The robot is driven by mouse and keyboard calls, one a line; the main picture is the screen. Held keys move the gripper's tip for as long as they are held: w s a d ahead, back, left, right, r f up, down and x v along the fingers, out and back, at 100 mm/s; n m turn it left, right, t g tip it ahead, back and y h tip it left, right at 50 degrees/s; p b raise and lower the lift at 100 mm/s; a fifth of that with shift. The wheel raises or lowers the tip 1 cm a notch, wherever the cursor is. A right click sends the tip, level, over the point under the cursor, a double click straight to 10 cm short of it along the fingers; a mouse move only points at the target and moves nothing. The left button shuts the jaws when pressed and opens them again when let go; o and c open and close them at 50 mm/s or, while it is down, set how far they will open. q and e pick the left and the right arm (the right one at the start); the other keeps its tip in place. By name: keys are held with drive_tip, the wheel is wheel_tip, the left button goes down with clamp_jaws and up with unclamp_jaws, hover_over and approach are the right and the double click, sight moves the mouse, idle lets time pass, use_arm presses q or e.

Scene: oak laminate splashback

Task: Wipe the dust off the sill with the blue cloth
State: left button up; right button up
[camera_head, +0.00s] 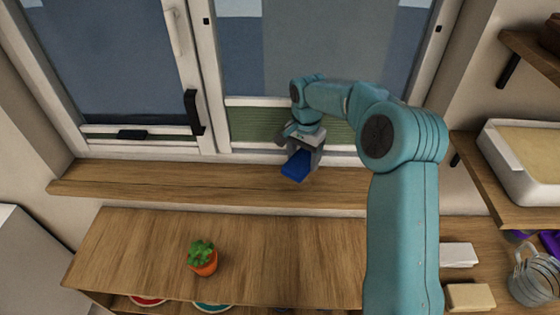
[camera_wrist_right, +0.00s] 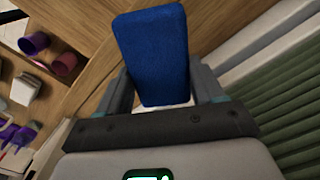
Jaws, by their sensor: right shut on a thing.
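The blue cloth (camera_head: 296,165) is a folded block, held in my right gripper (camera_head: 303,152) at the wooden sill (camera_head: 150,180) under the window. In the right wrist view the cloth (camera_wrist_right: 153,55) stands out between the two fingers of my right gripper (camera_wrist_right: 165,92), which is shut on it. In the head view the cloth is over the right-hand part of the sill; I cannot tell whether it touches the wood. I cannot make out any dust on the visible sill. My right arm hides the sill's right end. My left gripper is not in view.
A potted plant (camera_head: 203,258) stands on the wooden counter (camera_head: 130,240) in front of the sill. Window handles (camera_head: 193,112) stick out behind the sill. At the right, a shelf holds a white tray (camera_head: 505,165), and a glass jug (camera_head: 532,275) stands lower down. The sill's left part is clear.

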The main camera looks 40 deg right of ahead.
drive_tip(key=shift+s+d+f, duration=0.2)
drive_tip(key=shift+s+d, duration=0.1)
drive_tip(key=b, duration=0.4)
hover_over(303, 184)
drive_tip(key=shift+f, duration=2.85)
drive_tip(key=shift+f+b, duration=0.95)
drive_tip(key=shift+f, duration=0.1)
drive_tip(key=shift+r, duration=0.1)
